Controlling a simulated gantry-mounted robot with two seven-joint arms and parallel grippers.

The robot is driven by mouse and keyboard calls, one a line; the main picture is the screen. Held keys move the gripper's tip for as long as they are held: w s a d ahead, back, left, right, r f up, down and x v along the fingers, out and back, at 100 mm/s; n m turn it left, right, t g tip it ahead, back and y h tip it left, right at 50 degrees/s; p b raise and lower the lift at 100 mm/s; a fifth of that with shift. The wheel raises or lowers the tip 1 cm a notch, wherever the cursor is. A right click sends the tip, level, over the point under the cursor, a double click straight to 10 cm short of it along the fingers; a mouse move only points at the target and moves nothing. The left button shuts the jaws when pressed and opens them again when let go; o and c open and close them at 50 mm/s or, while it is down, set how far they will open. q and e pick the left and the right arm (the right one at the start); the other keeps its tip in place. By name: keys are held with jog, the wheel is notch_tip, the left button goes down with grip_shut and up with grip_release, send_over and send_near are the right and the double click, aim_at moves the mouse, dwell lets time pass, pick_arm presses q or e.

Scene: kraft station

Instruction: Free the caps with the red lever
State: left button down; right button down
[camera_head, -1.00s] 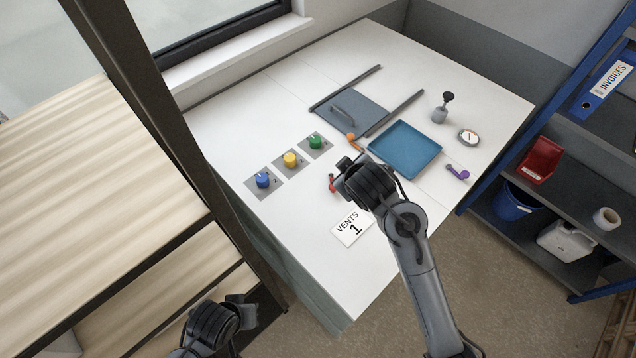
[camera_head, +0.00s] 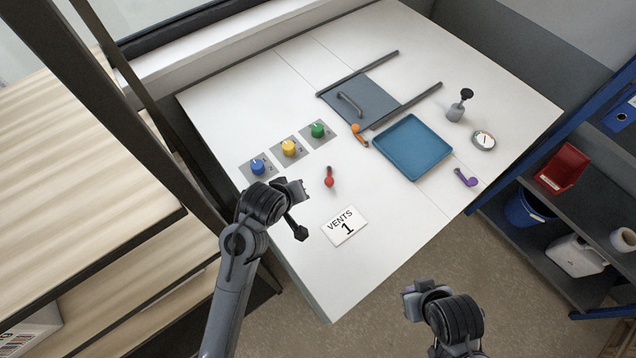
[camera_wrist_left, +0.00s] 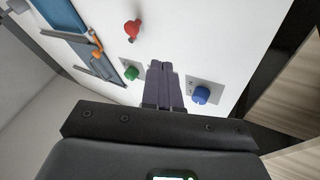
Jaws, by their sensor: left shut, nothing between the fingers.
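The red lever (camera_head: 329,177) lies on the white table, free of both grippers; it also shows in the left wrist view (camera_wrist_left: 132,30). Round blue (camera_head: 258,167), yellow (camera_head: 289,148) and green (camera_head: 317,129) caps sit on grey square plates in a row. In the left wrist view the blue cap (camera_wrist_left: 200,95) and green cap (camera_wrist_left: 131,73) flank my fingers, which hide the yellow one. My left gripper (camera_head: 300,233) is shut and empty, left of the VENTS 1 card. My right gripper (camera_head: 411,298) is beyond the table's front edge; its fingers are unclear.
The VENTS 1 card (camera_head: 345,226) lies in front of the red lever. An orange lever (camera_head: 359,134) is beside a slate panel (camera_head: 368,101) between two rails. A blue tray (camera_head: 441,158), a purple lever (camera_head: 465,178), a dial (camera_head: 483,141) and a black-knobbed stamp-like object (camera_head: 456,109) stand right.

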pick_arm(q)
jog(key=p+x, duration=0.1)
jog(key=x, duration=0.8)
jog(key=shift+w+d+f, duration=0.15)
jog(key=shift+w+f, duration=0.1)
jog(key=shift+w, duration=0.1)
jog(key=shift+w+d+f+p, duration=0.1)
jog(key=shift+w+d+p, duration=0.15)
jog(key=shift+d, duration=0.25)
jog(key=shift+w+d+p, duration=0.15)
jog(key=shift+w+d, duration=0.05)
jog(key=shift+d, duration=0.3)
jog(key=shift+w+d+f, duration=0.2)
jog(key=shift+w+d, duration=0.15)
jog(key=shift+d, duration=0.4)
